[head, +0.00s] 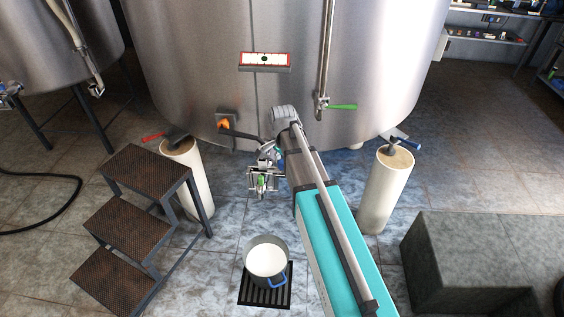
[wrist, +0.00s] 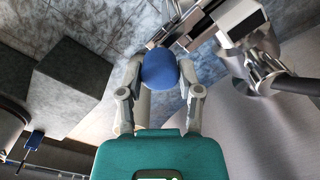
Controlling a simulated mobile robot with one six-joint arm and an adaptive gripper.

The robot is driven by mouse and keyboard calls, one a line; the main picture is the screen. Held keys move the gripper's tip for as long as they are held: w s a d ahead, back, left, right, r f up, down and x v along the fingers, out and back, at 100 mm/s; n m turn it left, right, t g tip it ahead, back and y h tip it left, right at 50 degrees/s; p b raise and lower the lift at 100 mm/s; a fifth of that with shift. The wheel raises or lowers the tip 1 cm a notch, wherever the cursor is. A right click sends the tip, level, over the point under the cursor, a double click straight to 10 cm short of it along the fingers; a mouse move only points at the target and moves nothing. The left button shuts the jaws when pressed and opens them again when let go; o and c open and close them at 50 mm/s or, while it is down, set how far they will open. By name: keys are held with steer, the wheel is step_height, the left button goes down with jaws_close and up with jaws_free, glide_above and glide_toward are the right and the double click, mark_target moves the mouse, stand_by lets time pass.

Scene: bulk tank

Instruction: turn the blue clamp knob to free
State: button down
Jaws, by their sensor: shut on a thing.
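The blue clamp knob (wrist: 159,72) is a round ball between the two fingers of my gripper (wrist: 160,62) in the wrist view. My gripper is shut on it, with one finger on each side. In the head view my arm reaches to the steel fittings (head: 264,165) low on the tank's front. My own wrist and arm hide the knob there. In the wrist view metal fittings (wrist: 235,22) lie just beyond the knob. The knob's clamping end is hidden, so its turn cannot be told.
The large steel tank (head: 200,70) stands close in front. Pale posts (head: 183,172) (head: 386,190) stand on both sides. Dark steps (head: 143,178) are at left and a grey block (head: 465,250) at right. A white-filled pot (head: 267,260) stands on a floor grate below.

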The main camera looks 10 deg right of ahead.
steer(key=n, duration=0.4)
steer(key=shift+n, duration=0.4)
steer(key=n, duration=0.4)
steer(key=shift+n, duration=0.3)
steer(key=n, duration=0.4)
steer(key=shift+w, duration=0.1)
steer(key=shift+n, duration=2.1)
steer(key=shift+c, duration=1.3)
jaws_free()
